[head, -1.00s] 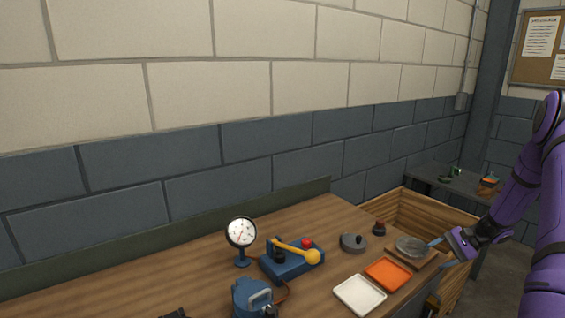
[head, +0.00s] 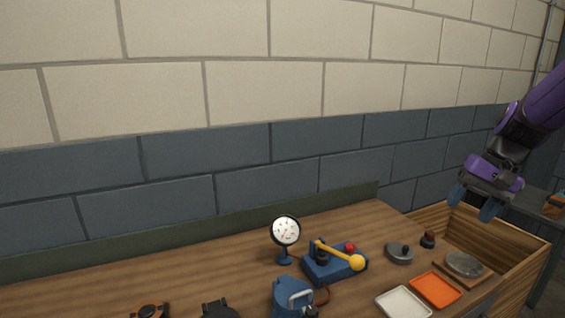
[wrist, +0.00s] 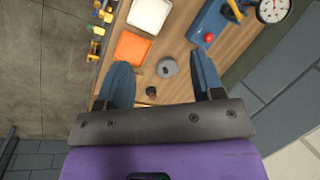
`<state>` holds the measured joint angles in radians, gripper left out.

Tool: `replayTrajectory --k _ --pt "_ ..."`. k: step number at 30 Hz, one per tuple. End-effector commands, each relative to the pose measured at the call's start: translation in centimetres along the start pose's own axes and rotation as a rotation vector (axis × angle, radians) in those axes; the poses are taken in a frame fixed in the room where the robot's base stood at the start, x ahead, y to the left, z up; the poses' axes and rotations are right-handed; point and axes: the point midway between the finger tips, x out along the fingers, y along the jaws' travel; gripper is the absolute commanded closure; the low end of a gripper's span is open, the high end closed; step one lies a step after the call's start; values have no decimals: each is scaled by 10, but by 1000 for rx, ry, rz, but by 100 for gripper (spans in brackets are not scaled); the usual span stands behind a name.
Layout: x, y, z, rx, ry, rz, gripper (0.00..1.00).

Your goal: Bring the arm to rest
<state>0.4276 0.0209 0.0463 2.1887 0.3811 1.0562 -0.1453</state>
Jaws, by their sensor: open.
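My purple arm reaches in from the right of the head view. My gripper (head: 474,207) is raised above the right end of the workbench (head: 200,272), near the wooden crate. Its two blue-grey fingers are apart with nothing between them. In the wrist view the fingers (wrist: 163,85) also stand wide apart. The bench lies below them, with a grey round part (wrist: 167,68) and a small dark knob (wrist: 152,91) seen through the gap.
A dial gauge (head: 285,231), a blue fixture with a yellow lever (head: 335,262) and a blue casing (head: 290,297) stand on the bench. A wooden crate (head: 520,262) adjoins.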

Motion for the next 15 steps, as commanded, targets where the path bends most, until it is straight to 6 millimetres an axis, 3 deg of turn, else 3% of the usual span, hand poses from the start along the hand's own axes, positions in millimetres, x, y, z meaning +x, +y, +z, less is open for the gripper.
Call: replayTrajectory --k 6,15 --pt "-24 -26 58 -135 104 87 39" --pt "-44 -39 134 -304 259 175 39"
